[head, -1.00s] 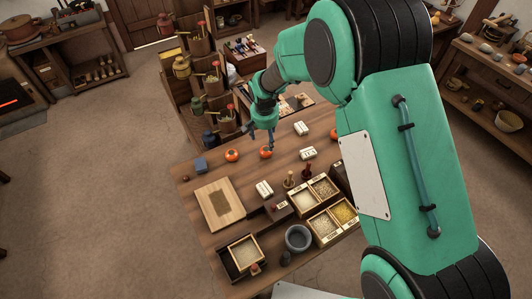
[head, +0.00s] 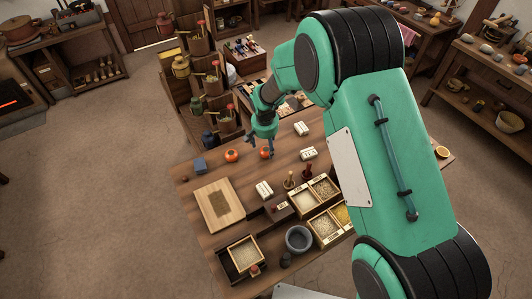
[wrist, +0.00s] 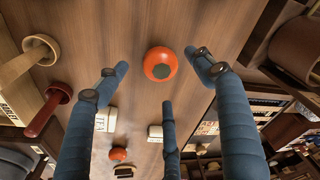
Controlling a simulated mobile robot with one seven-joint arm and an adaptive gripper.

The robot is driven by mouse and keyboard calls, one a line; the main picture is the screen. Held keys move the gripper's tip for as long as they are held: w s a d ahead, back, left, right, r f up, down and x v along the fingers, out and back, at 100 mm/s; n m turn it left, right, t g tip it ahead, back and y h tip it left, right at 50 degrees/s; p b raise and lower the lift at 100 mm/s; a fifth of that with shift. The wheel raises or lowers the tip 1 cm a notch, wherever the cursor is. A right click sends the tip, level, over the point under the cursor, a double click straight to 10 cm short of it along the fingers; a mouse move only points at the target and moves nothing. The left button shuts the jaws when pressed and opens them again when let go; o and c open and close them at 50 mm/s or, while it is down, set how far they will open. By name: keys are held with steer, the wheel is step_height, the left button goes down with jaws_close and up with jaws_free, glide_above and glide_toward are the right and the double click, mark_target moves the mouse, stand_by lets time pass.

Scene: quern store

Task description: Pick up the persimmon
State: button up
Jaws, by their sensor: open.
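A round orange persimmon (wrist: 160,63) lies on the wooden table, centred between my spread fingers in the wrist view. My gripper (wrist: 155,78) is open and empty, its blue fingertips apart around the fruit without visible contact. In the head view my gripper (head: 260,146) is just above and behind a persimmon (head: 265,154). Another persimmon (head: 231,155) sits to its left. A further orange fruit (head: 442,152) shows right of my arm. A second orange fruit (wrist: 117,153) also shows lower in the wrist view.
White blocks (head: 308,153) lie right of the persimmons. A tiered shelf (head: 205,90) stands behind. Stamps (wrist: 40,50) stand left in the wrist view.

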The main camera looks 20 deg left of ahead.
mark_target(266, 150)
steer(key=shift+w+f+b, duration=0.2)
steer(key=shift+f+b, duration=0.15)
steer(key=shift+f, duration=0.8)
steer(key=shift+w+f+b, duration=0.2)
steer(key=shift+f+b, duration=0.1)
steer(key=shift+f, duration=0.8)
steer(key=c, duration=1.3)
